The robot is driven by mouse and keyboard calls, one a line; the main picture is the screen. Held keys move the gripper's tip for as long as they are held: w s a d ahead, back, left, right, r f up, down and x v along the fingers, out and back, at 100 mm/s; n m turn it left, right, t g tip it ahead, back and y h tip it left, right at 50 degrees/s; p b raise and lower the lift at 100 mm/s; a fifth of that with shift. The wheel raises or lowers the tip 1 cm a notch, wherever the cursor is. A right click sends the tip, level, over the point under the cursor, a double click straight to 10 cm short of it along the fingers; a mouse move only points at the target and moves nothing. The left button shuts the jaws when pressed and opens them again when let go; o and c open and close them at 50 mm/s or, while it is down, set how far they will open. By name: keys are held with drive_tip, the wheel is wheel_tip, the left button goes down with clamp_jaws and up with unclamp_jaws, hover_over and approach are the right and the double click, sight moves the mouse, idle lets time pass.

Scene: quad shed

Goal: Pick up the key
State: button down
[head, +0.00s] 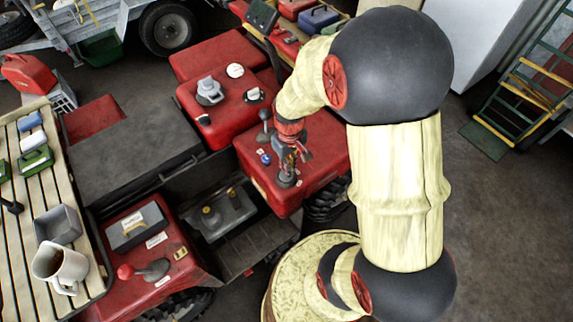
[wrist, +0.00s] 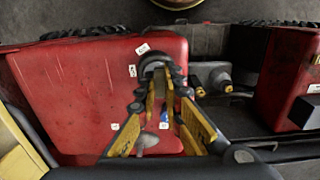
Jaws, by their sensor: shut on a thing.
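My gripper (head: 287,178) points down at the red quad body (head: 330,155), low over its top panel. In the wrist view my gripper (wrist: 157,78) has its yellow-sided fingers drawn together at the tips, shut on a small dark-grey thing (wrist: 153,66), which I take to be the key. The fingertips cover most of it, so its shape is unclear. It is close to the red panel; I cannot tell whether it touches it or sits in a socket.
A small blue button (head: 265,159) and a black-knobbed lever (head: 265,115) are beside my gripper. Grey fittings (head: 209,92) stand on the red panel behind. A slatted bench (head: 22,245) with a mug (head: 58,265) is at the left. Open floor (head: 510,220) lies to the right.

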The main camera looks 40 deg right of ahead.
drive_tip(key=s+a+r+p, duration=0.1)
drive_tip(key=s+a+r, duration=0.2)
drive_tip(key=s+r, duration=0.3)
drive_tip(key=shift+s+r+p, duration=0.4)
drive_tip(key=shift+s, duration=2.05)
